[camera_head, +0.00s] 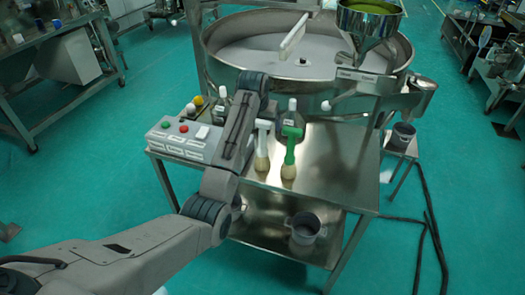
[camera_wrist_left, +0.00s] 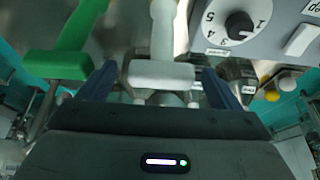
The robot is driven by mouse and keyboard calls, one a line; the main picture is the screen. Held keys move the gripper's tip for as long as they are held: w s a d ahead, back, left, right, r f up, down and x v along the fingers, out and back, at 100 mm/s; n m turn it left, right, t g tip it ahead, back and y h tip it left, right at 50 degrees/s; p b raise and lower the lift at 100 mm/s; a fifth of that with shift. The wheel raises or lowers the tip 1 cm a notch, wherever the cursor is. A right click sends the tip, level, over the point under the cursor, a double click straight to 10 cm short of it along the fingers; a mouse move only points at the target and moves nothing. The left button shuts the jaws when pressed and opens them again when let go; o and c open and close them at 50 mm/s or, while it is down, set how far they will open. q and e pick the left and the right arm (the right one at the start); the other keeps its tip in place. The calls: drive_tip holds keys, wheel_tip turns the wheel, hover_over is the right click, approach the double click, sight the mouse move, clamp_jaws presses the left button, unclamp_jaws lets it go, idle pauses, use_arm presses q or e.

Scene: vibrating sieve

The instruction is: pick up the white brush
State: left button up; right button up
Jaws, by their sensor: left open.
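Contact is not visible. In the head view the fingertips are hidden behind my wrist. The right gripper is not in view.
A control box (camera_head: 185,141) with buttons and a dial stands on the left. Bottles and the round sieve (camera_head: 225,60) stand behind. The table's right side (camera_head: 345,165) is clear.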

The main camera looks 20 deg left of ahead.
sight(262, 146)
use_arm(q)
drive_tip(key=shift+p+x, duration=0.35)
drive_tip(key=shift+x, duration=1)
drive_tip(key=c, duration=1.5)
drive_tip(key=shift+o, duration=0.2)
drive_tip(key=shift+r, duration=0.1)
